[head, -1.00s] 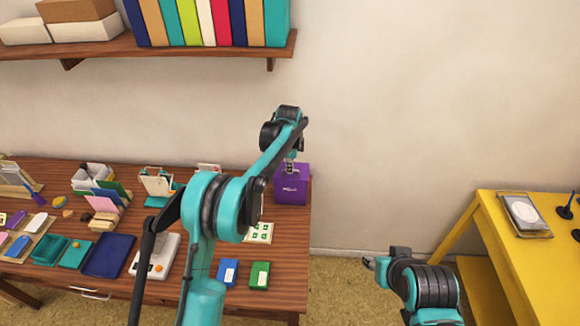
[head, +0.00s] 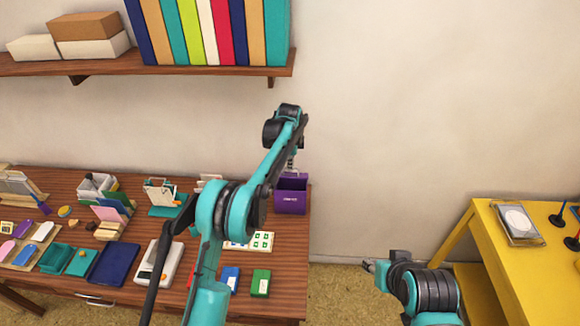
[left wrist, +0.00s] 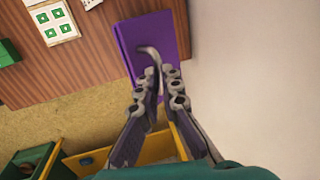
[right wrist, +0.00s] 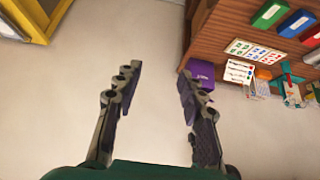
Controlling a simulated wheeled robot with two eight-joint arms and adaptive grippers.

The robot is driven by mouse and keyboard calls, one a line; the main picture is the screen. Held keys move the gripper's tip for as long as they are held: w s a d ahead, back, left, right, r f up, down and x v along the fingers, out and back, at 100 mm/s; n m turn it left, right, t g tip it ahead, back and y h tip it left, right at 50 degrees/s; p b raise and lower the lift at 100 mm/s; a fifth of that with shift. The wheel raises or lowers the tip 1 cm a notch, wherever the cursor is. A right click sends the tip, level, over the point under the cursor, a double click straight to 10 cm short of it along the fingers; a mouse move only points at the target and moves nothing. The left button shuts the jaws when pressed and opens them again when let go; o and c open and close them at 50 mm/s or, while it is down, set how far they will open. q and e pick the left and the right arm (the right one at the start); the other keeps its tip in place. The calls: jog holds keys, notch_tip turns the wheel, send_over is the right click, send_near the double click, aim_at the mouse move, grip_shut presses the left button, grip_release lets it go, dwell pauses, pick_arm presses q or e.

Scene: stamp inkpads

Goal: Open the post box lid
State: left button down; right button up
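The purple post box (head: 290,203) stands at the right end of the wooden table. Its upper part looks darker than its front, but I cannot tell from here how far the lid is raised. My left gripper (head: 291,163) is just above it. In the left wrist view, the purple lid (left wrist: 140,30) lies past the fingers, with a curved grey handle (left wrist: 156,62) on it. My left gripper (left wrist: 159,76) is closed narrowly around the handle. My right gripper (head: 370,264) is open and empty, away from the table; its spread fingers show in the right wrist view (right wrist: 160,78).
The wooden table (head: 285,300) carries stamps, inkpads and a stamp card (head: 260,241) left of the box. A shelf (head: 200,72) with books hangs above. A yellow table (head: 500,270) stands at the right. The space between the tables is free.

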jog(key=shift+s+r+p, duration=0.1)
jog(key=shift+r+p, duration=0.25)
jog(key=shift+r, duration=0.1)
dwell(0.3)
